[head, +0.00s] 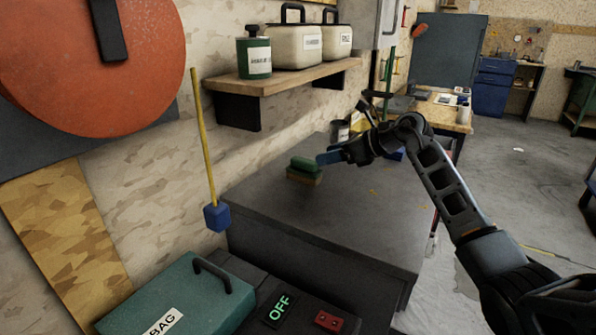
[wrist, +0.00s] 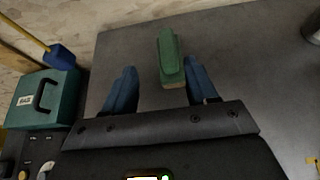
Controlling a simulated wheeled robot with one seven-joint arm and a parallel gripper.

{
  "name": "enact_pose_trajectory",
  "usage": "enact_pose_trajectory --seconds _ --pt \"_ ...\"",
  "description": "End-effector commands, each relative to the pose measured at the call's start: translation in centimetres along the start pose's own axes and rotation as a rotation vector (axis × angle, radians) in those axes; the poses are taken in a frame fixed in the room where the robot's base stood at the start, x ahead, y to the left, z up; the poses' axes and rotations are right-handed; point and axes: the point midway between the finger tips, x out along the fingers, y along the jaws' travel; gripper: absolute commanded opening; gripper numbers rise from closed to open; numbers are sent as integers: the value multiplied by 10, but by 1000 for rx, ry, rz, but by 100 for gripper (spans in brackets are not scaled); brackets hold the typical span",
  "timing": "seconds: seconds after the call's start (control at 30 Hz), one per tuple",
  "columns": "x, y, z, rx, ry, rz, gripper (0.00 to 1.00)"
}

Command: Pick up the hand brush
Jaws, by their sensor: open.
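The hand brush (head: 304,169) has a green top and a tan lower part, and it lies on the dark grey table (head: 330,225). In the wrist view the brush (wrist: 170,57) points away from me, with its near end at the mouth of my gripper (wrist: 160,85). The two blue fingers are spread apart, one on each side of that near end, and hold nothing. In the head view my gripper (head: 324,158) is just right of the brush, close to it. I cannot tell whether a finger touches it.
A wooden shelf (head: 290,80) with a green bottle (head: 254,56) and white canisters is on the wall above the table. A teal case (head: 180,298) stands at the front left. A blue block on a yellow pole (head: 217,216) is left of the table. The table's front is clear.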

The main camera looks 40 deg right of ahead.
Motion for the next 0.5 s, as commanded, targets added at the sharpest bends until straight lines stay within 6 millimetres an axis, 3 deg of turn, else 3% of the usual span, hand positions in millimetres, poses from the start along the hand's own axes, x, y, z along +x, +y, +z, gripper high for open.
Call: enact_pose_trajectory --seconds 0.13,0.5 --pt "0 -11 0 -20 27 -20 57" --pt "42 -10 1 -18 27 -16 57"
